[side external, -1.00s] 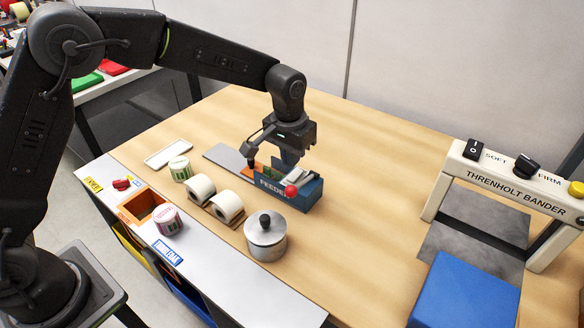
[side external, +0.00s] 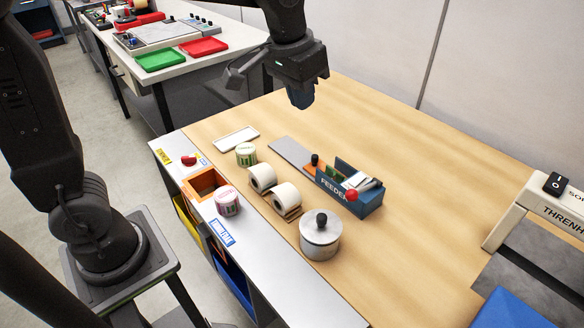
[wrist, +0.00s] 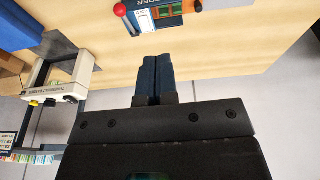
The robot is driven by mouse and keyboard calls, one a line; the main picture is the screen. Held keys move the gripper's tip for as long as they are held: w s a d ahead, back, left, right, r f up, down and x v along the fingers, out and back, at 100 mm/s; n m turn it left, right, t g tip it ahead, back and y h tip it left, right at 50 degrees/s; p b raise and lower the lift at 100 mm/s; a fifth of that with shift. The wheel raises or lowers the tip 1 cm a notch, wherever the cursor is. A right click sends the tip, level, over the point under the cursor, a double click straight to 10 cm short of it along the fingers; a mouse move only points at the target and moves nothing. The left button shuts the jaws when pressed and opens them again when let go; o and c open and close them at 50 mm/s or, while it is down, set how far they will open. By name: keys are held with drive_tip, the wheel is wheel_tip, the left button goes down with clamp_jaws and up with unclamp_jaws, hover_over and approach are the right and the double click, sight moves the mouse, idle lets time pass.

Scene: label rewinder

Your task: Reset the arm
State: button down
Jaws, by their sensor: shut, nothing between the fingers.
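My gripper (side external: 301,97) is raised above the back part of the wooden table (side external: 400,150), apart from everything on it. In the wrist view its two dark blue fingers (wrist: 157,75) lie side by side, shut with nothing between them. The blue feeder (side external: 345,188) with a red knob stands on the table below and in front of the gripper. Part of the feeder also shows at the top of the wrist view (wrist: 160,22).
Two white rolls (side external: 274,188) on a holder, a green-labelled roll (side external: 246,155), a pink-labelled roll (side external: 228,201) and a lidded metal pot (side external: 320,236) stand near the feeder. The Threnholt bander (side external: 559,210) is at the right. The table behind the feeder is clear.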

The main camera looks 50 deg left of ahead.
drive_tip(key=s+a+f+t, duration=0.1)
drive_tip(key=s+a, duration=0.1)
drive_tip(key=s, duration=0.6)
drive_tip(key=s+a+f+t, duration=0.1)
drive_tip(key=s+a, duration=0.2)
drive_tip(key=s, duration=0.6)
drive_tip(key=shift+a+f+t, duration=0.15)
drive_tip(key=shift+f+t, duration=0.2)
drive_tip(key=shift+t, duration=0.05)
